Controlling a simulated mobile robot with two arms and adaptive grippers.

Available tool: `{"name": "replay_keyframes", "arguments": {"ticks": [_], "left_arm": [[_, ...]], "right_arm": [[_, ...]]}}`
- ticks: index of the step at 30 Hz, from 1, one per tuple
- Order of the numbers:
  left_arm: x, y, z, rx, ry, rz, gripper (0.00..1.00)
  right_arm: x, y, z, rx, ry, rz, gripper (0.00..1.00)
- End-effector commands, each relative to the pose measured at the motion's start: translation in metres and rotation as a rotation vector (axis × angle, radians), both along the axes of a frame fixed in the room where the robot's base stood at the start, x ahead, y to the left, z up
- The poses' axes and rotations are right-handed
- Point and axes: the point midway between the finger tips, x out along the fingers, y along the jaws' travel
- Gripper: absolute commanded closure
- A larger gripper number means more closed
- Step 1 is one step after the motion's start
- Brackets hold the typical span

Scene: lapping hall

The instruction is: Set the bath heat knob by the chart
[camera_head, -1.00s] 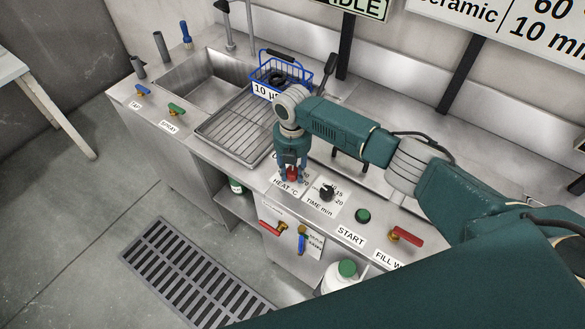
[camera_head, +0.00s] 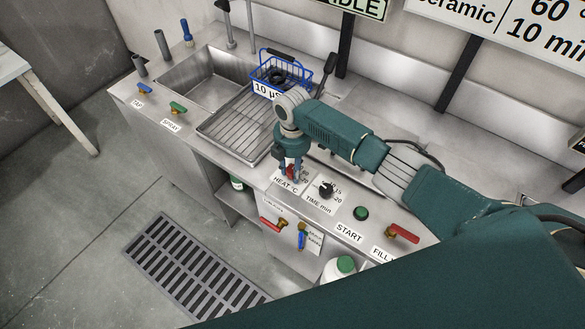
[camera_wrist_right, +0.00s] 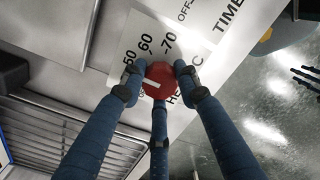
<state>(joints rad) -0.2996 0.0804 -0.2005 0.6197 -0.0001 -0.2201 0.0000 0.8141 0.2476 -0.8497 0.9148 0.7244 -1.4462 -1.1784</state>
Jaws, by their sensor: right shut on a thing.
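The red heat knob (camera_head: 291,172) sits on the front panel above a HEAT °C label (camera_head: 286,185). My right gripper (camera_head: 290,168) points down with its fingers shut around the knob. In the right wrist view the knob (camera_wrist_right: 158,76) is between the blue fingers of my gripper (camera_wrist_right: 158,84). A white mark on the knob faces left in that view, on the side of the 50; its exact setting is hard to tell. The dial plate (camera_wrist_right: 185,35) shows 50, 60, 70 and OFF. The wall chart (camera_head: 500,25) is cut off and shows "ceramic", 60 and 10 min. My left gripper is out of view.
A black time knob (camera_head: 326,190) stands close right of the heat knob, then a green START button (camera_head: 361,213) and a red-handled valve (camera_head: 403,233). A blue basket (camera_head: 281,73) stands behind my gripper, by the draining rack (camera_head: 240,125). A sign (camera_head: 357,8) partly reads "IDLE".

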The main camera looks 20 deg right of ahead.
Motion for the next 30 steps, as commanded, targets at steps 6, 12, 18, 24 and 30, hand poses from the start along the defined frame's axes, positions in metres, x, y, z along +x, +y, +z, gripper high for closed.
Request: {"name": "replay_keyframes", "arguments": {"ticks": [6,12,18,24,30], "left_arm": [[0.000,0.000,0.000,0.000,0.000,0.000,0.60],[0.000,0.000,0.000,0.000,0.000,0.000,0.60],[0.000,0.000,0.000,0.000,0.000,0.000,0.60],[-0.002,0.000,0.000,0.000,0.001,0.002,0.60],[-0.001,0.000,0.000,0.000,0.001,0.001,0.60]], "right_arm": [[0.003,-0.001,0.002,-0.001,-0.007,-0.003,0.95],[0.003,-0.001,0.003,-0.001,-0.007,-0.003,0.61],[0.002,0.000,0.002,0.000,-0.004,-0.002,0.50],[0.001,0.000,0.003,0.000,-0.003,-0.001,0.50],[0.002,0.000,0.030,0.001,-0.007,0.000,0.50]]}}
